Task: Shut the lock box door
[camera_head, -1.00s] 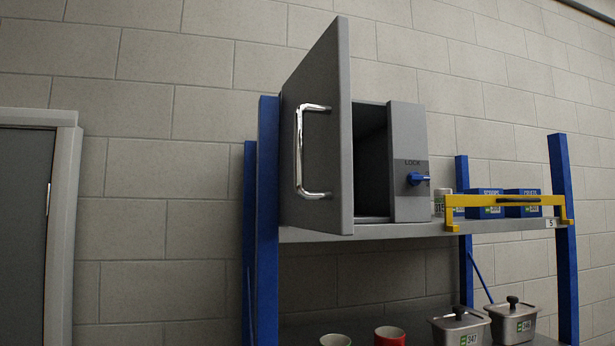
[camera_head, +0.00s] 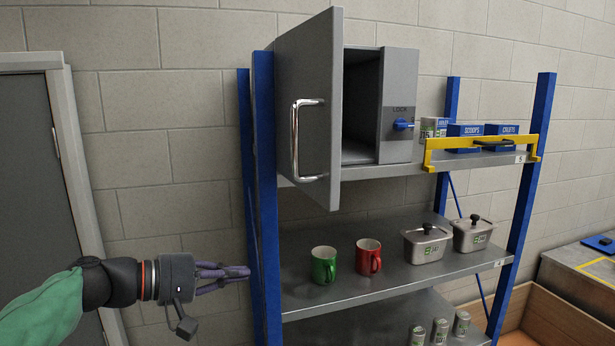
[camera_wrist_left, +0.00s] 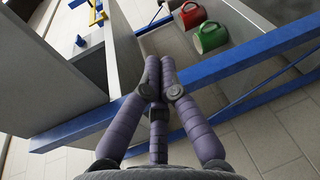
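The grey lock box (camera_head: 398,108) stands on the upper shelf of a blue-posted rack, with a blue lock knob (camera_head: 403,125) on its front. Its door (camera_head: 318,75) stands wide open on the left side, showing the dark interior. A chrome handle (camera_head: 296,140) is on the door's outer face. My left gripper (camera_head: 245,272) is low and left of the door, near the blue post, apart from the handle. In the left wrist view its fingertips (camera_wrist_left: 160,68) are together with nothing visible between them. My right gripper is not in view.
The blue front-left post (camera_head: 266,200) stands close to my left gripper. The lower shelf (camera_head: 340,291) holds a green mug (camera_head: 324,264), a red mug (camera_head: 368,257) and lidded metal containers (camera_head: 425,244). A yellow bar (camera_head: 480,144) fronts blue boxes on the upper shelf.

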